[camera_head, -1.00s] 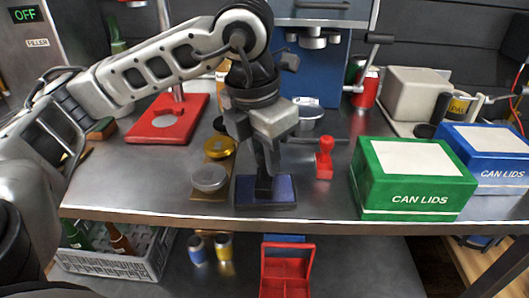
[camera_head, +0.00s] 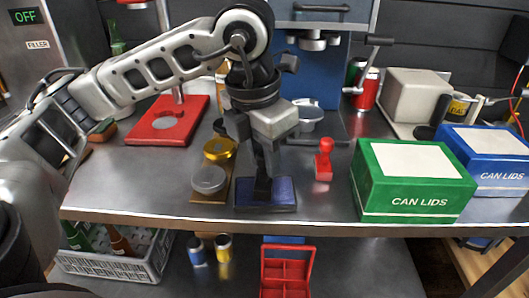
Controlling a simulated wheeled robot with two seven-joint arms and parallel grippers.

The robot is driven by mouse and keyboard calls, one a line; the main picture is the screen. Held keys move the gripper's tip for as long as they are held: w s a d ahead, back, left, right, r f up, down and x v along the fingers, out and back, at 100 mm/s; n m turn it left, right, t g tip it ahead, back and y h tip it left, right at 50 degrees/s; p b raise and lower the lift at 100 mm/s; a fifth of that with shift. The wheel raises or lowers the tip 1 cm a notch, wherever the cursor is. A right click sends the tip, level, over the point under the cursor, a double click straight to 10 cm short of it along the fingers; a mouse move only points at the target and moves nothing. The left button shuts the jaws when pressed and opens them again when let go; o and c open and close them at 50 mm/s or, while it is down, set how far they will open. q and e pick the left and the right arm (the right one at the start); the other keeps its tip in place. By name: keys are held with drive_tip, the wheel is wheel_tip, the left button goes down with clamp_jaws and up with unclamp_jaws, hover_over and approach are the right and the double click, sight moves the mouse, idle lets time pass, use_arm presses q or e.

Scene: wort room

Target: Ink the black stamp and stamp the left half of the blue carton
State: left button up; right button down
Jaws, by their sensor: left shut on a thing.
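My left gripper (camera_head: 264,168) points down over the ink pad (camera_head: 283,195), a dark blue pad in a black tray near the table's front edge. It is shut on the black stamp (camera_head: 263,188), which stands upright with its base on or just over the pad; I cannot tell if they touch. My fingers hide the upper part of the stamp. The blue carton (camera_head: 487,172), with a white top and "CAN LIDS" on its front, stands at the far right, partly behind the green carton (camera_head: 412,190). My right gripper is not in view.
A red stamp (camera_head: 324,161) stands between the pad and the green carton. Left of the pad are a silver lid (camera_head: 209,180) and a gold lid (camera_head: 219,150) on a brown board. A red plate (camera_head: 169,121) lies behind. A grey box (camera_head: 412,95) stands at the back right.

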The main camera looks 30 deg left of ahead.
use_arm(q)
drive_tip(key=shift+r+p, duration=2.05)
drive_tip(key=shift+r, duration=1.35)
drive_tip(key=shift+f, duration=0.15)
